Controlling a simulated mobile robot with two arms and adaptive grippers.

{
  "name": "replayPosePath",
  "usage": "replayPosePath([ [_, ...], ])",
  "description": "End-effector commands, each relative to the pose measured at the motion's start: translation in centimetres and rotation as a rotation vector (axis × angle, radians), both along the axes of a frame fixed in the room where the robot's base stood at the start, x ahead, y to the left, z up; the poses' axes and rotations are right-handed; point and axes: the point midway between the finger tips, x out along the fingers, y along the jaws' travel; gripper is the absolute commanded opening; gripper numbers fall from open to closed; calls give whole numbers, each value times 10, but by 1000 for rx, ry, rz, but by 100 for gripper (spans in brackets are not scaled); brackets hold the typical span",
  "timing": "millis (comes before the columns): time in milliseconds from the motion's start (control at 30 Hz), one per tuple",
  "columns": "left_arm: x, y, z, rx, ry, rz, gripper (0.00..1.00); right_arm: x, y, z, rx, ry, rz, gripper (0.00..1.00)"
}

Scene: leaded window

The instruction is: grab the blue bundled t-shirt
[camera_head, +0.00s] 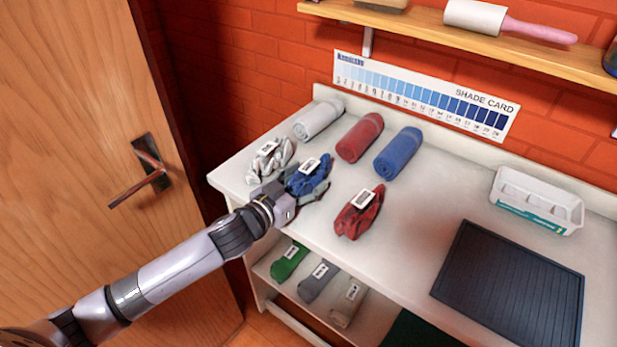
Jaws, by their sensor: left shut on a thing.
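The blue bundled t-shirt (309,177) is a crumpled dark blue bundle with a white label, at the left part of the white table (405,225). My left gripper (305,192) reaches in from the left and is shut on the blue bundled t-shirt. Its fingers cover part of the bundle's near side. I cannot tell whether the bundle is lifted off the table. My right gripper is not in view.
A white-grey bundle (268,160) and a red bundle (359,212) lie either side. Rolled grey (318,119), red (360,138) and blue (398,154) cloths lie behind. A black ridged mat (510,285) and white box (537,200) are right. A lower shelf holds several bundles. A wooden door (80,130) stands left.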

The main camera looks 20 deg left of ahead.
Motion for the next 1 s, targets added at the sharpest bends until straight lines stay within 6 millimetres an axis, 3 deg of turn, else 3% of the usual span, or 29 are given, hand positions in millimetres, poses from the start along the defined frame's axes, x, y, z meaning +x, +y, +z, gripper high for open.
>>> replayPosePath([
  [367,0,0,0,0,0,0,27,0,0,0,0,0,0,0],
  [667,0,0,2,-1,-2,0,26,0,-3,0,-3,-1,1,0],
  [867,0,0,19,0,-4,0,25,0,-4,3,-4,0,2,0],
  [1000,1,0,46,0,-6,-1,25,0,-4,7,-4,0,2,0],
])
